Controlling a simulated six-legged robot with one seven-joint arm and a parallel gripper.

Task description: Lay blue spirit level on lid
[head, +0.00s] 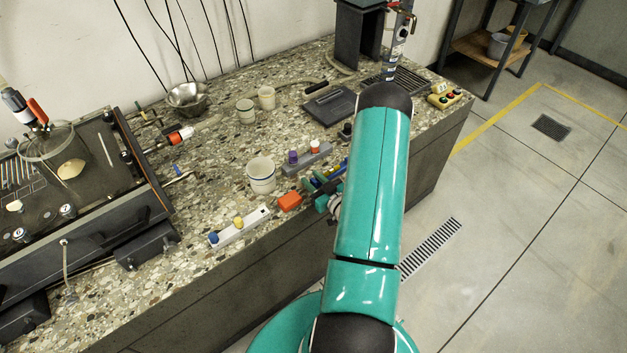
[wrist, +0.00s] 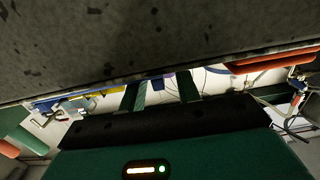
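My gripper (head: 318,192) is low at the front edge of the speckled counter, partly hidden by my teal arm. A small blue piece (head: 343,164), possibly the spirit level, shows just beyond the gripper, mostly hidden by my arm. A blue strip (wrist: 45,104) also shows left of the fingers in the wrist view; I cannot tell if it is the same thing. A dark flat plate (head: 330,106), possibly the lid, lies farther back on the counter.
An orange-red block (head: 290,201) lies beside the gripper. A white cup (head: 261,175), a grey holder (head: 306,160) and a pale holder (head: 240,227) stand nearby. The dark tank (head: 95,195) fills the left. A speckled grey surface (wrist: 150,35) fills the upper wrist view.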

